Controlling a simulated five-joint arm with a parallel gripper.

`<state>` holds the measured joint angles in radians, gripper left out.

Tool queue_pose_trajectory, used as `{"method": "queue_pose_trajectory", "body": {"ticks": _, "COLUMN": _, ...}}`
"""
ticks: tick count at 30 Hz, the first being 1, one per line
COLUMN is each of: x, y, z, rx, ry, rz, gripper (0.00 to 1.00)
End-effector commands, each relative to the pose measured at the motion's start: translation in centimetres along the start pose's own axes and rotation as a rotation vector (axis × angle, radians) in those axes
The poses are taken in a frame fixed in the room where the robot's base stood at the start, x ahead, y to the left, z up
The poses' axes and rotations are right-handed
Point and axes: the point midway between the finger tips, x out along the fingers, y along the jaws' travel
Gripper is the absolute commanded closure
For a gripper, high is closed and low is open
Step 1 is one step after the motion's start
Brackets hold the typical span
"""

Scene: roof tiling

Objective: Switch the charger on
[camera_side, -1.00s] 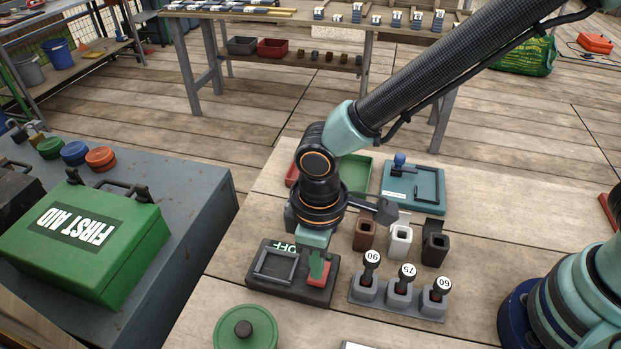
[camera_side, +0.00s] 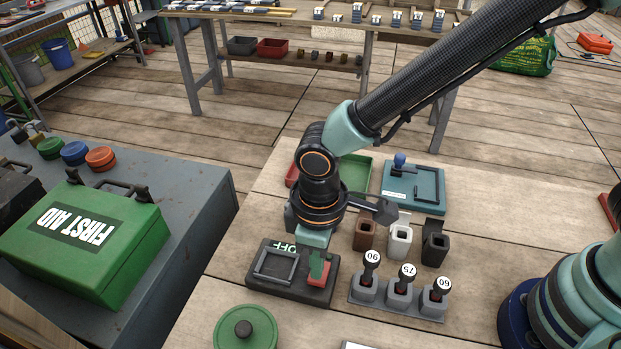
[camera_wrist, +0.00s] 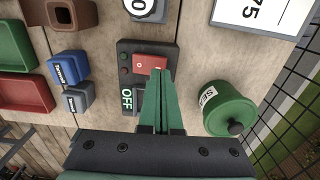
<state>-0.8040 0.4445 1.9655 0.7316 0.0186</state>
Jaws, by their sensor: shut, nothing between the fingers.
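The charger (camera_side: 262,284) is a dark box on the wooden bench. It has a framed recess (camera_side: 273,266) on the left and a red rocker switch (camera_side: 322,276) on the right. Its display reads "OFF" in pale green letters. In the wrist view the charger (camera_wrist: 125,47) also shows "OFF" beside the red switch (camera_wrist: 143,62). My gripper (camera_side: 315,272) is shut and empty, pointing down at the red switch. In the wrist view its closed fingertips (camera_wrist: 160,72) overlap the switch's edge. I cannot tell whether they press it.
Numbered black-knobbed holders (camera_side: 398,292) stand right of the charger, with small open bins (camera_side: 401,238) behind them. A round green lidded pot (camera_side: 245,330) is in front. A teal plate with a blue knob (camera_side: 424,188) lies behind. A green first aid box (camera_side: 85,240) is left.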

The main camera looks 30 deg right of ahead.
Motion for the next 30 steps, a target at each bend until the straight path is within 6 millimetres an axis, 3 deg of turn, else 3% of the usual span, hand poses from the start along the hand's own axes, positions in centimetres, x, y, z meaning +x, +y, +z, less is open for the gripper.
{"method": "queue_pose_trajectory", "body": {"ticks": 30, "x": 0.94, "y": 0.0, "z": 0.0, "rx": 0.0, "ry": -0.001, "rz": 0.0, "gripper": 1.0}}
